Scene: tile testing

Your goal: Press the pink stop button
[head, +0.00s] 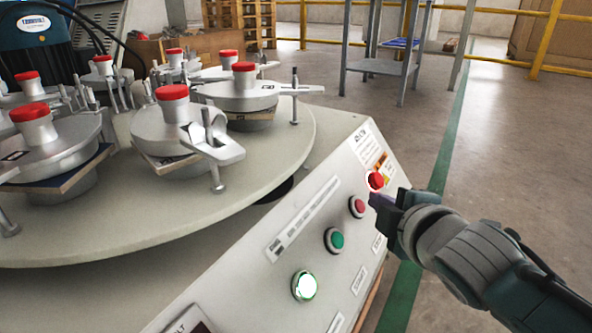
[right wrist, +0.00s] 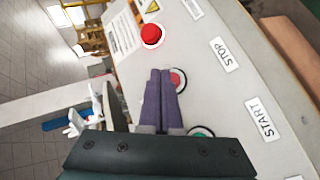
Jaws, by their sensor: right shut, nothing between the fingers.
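The pink stop button (head: 357,206) sits on the sloped panel in the head view, between a red mushroom button (head: 376,180) and a green button (head: 334,240). In the right wrist view the pink button (right wrist: 178,78) is partly hidden behind my purple fingers, near the STOP label (right wrist: 224,54). My right gripper (head: 376,200) is shut and empty, its tips just right of the pink button in the head view. In the right wrist view the gripper (right wrist: 161,72) points at the panel by the button. I cannot tell whether the tips touch it. My left gripper is not in view.
A large round turntable (head: 250,180) with several red-capped clamps fills the left. The floor (head: 510,190) to the right is open, with a green line. A grey metal stand (head: 385,68) stands behind.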

